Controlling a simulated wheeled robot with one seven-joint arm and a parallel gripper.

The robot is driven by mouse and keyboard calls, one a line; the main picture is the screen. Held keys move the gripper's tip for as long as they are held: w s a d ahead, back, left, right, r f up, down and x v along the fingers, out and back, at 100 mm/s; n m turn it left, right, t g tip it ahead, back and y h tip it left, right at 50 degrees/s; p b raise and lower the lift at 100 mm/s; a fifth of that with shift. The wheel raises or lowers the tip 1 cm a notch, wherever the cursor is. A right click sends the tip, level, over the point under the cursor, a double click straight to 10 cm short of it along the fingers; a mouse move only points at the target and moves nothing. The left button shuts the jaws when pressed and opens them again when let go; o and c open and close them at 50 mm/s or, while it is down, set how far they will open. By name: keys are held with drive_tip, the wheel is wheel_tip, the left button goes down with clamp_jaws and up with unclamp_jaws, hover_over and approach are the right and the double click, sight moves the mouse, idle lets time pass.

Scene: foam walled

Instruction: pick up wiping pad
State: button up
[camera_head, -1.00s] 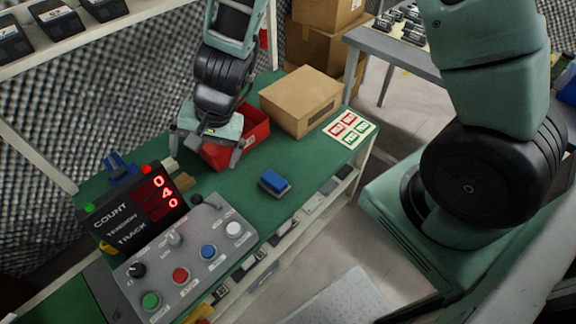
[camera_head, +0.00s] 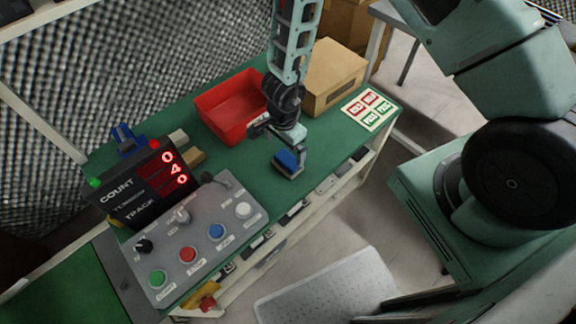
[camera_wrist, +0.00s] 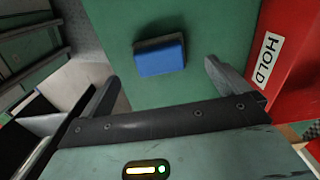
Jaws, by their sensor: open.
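The wiping pad (camera_head: 288,162) is a small block with a blue top and a grey layer, lying on the green bench top. It also shows in the wrist view (camera_wrist: 160,57), ahead of and between the fingers, with bare green surface around it. My gripper (camera_head: 284,146) is over the bench right by the pad and hides part of it in the head view. In the wrist view my gripper (camera_wrist: 160,82) is open and empty, its fingers wide apart. The pad is apart from both fingers there.
A red bin (camera_head: 228,108) stands behind and left of my gripper, and a cardboard box (camera_head: 333,77) stands behind right. A label sheet (camera_head: 369,109) lies at the right. A grey button panel (camera_head: 192,240) and a count display (camera_head: 148,186) stand at the left. The bench's front edge is close to the pad.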

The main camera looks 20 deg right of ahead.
sight(288, 159)
wheel_tip(288, 159, down, 3)
drive_tip(key=shift+r+b, duration=0.2)
drive_tip(key=shift+b, duration=0.2)
drive_tip(key=f+b, duration=0.1)
drive_tip(key=f, duration=0.1)
drive_tip(key=d+f+b, duration=0.1)
drive_tip(key=f, duration=0.1)
drive_tip(key=shift+f, duration=0.5)
drive_tip(key=c, duration=1)
drive_tip(key=shift+r, duration=0.1)
wheel_tip(288, 159, up, 18)
drive_tip(key=p, duration=0.8)
drive_tip(key=shift+p, duration=0.35)
